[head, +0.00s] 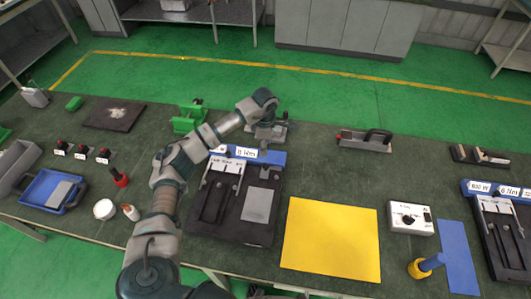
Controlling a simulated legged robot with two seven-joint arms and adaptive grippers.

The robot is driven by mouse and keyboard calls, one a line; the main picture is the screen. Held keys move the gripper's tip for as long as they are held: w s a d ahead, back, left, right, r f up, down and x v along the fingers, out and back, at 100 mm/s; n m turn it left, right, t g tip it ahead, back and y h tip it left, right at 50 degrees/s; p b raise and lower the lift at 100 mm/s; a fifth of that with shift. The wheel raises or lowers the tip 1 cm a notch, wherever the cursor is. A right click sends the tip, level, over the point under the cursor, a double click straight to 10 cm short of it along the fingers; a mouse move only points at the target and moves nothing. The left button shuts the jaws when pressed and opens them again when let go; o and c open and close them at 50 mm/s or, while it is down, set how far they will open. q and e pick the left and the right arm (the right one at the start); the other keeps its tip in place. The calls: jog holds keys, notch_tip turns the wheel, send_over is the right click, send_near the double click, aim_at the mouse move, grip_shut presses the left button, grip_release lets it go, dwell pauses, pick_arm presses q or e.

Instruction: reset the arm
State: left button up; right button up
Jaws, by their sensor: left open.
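My left arm reaches in from the lower left and bends over the dark workbench (300,165). My left gripper (266,136) hangs below the wrist near the middle of the bench, just behind the blue top edge of a black fixture (235,228). It is open, and I see nothing held in it. Its fingers are small and partly merge with the dark surface, so I cannot tell whether they touch anything. The forearm covers part of the bench left of the fixture. My right gripper is not in view.
A green block (187,119) stands close to the forearm. A blue tray (51,190) and red-topped pieces lie left. A yellow sheet (331,238), a white box with a knob (410,218) and a second fixture (505,235) are right. Bench between the gripper and a black-handled tool (365,140) is clear.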

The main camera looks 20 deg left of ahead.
pick_arm(q)
jog(key=shift+r, duration=0.3)
